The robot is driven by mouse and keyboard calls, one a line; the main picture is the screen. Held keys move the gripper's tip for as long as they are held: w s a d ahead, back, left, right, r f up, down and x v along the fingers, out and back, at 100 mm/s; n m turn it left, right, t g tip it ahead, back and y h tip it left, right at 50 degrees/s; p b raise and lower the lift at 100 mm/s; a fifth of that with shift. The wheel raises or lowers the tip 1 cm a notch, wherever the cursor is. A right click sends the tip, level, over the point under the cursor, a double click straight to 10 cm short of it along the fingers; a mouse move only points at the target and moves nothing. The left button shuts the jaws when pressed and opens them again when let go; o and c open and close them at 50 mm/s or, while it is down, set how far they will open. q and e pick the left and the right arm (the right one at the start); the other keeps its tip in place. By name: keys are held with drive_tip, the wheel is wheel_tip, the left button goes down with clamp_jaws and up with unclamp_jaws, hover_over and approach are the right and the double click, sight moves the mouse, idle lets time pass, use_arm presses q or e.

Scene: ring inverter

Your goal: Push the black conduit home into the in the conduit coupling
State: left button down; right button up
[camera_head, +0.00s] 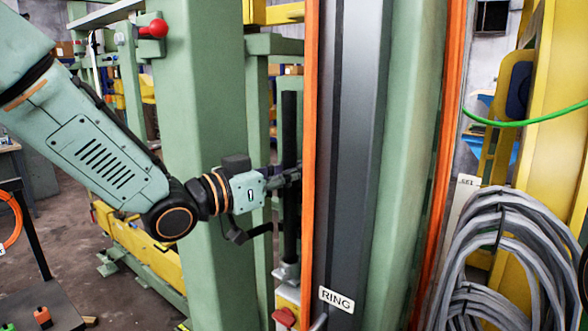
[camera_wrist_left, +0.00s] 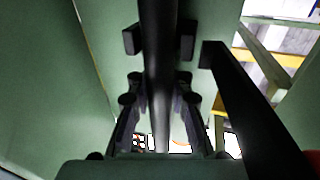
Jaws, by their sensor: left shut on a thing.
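The black conduit (camera_head: 290,125) stands upright in the head view, beside the tall panel with the orange edge. My left gripper (camera_head: 289,177) is shut on it about midway along its length. In the left wrist view the conduit (camera_wrist_left: 158,75) runs between the two fingers of my left gripper (camera_wrist_left: 159,42). A grey metal fitting (camera_head: 287,272), which looks like the conduit coupling, sits directly below the conduit's lower end. I cannot tell how deep the conduit sits in it. My right gripper is not in view.
A tall dark panel with orange edges (camera_head: 311,120) and a RING label (camera_head: 337,300) stands close on the right of my gripper. A green post (camera_head: 205,90) stands behind my arm. Coiled grey cables (camera_head: 500,240) hang at the right. A red knob (camera_head: 285,317) is below the fitting.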

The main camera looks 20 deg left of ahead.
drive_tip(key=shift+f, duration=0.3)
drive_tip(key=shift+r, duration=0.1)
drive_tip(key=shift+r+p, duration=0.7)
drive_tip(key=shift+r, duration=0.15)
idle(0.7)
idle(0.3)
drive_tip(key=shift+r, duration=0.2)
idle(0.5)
